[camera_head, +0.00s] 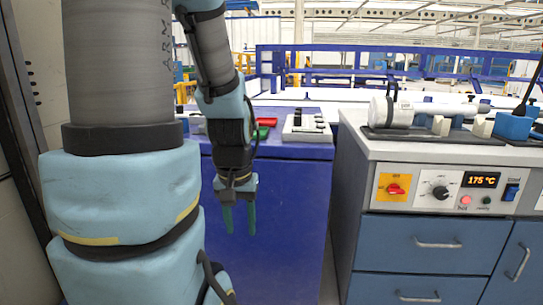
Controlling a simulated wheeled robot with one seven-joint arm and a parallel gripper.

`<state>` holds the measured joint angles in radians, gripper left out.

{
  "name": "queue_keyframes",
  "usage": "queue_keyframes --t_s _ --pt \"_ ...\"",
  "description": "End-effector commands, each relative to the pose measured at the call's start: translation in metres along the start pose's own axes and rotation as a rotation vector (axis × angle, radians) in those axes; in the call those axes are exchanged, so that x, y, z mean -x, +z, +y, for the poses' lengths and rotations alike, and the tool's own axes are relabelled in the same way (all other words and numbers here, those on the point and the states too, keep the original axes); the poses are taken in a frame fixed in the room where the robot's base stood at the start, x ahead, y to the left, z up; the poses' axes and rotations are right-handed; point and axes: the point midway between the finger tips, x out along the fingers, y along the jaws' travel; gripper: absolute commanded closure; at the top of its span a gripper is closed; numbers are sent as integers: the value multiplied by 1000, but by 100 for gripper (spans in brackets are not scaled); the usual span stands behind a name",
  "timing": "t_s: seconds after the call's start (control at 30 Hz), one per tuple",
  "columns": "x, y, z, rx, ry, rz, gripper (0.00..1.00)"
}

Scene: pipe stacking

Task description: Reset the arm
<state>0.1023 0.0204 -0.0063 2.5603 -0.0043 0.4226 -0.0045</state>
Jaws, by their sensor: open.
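My gripper (239,219) hangs pointing down at the end of my arm, left of the picture's middle. Its two green fingers are apart, with nothing between them. It is in front of the side of a blue cabinet (291,215), clear of the tops of the benches. My own large arm links fill the left side and hide part of the scene there.
A grey-white bench (440,153) with blue drawers stands at right, with knobs and a 175 °C display on its front. A white pipe (440,109) lies in a fixture on it. Small red, green and black items and a white device (307,128) are on the blue cabinet. A dark frame stands at far left.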

Motion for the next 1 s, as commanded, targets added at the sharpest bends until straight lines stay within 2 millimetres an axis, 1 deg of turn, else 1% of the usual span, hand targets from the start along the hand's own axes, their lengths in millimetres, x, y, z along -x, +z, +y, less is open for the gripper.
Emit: queue_keyframes --t_s 0.03,0.4,0.53,0.6,0.73,0.83,1.0 --pt "33 -5 0 0 0 0 54" --pt "149 -21 1 0 0 1 54" --pt "185 -26 1 1 0 1 54" --pt "200 -28 1 1 0 1 54" --pt "216 -30 1 1 0 0 54" --pt "221 -31 1 1 0 0 54" --pt "219 -31 1 1 0 1 54"
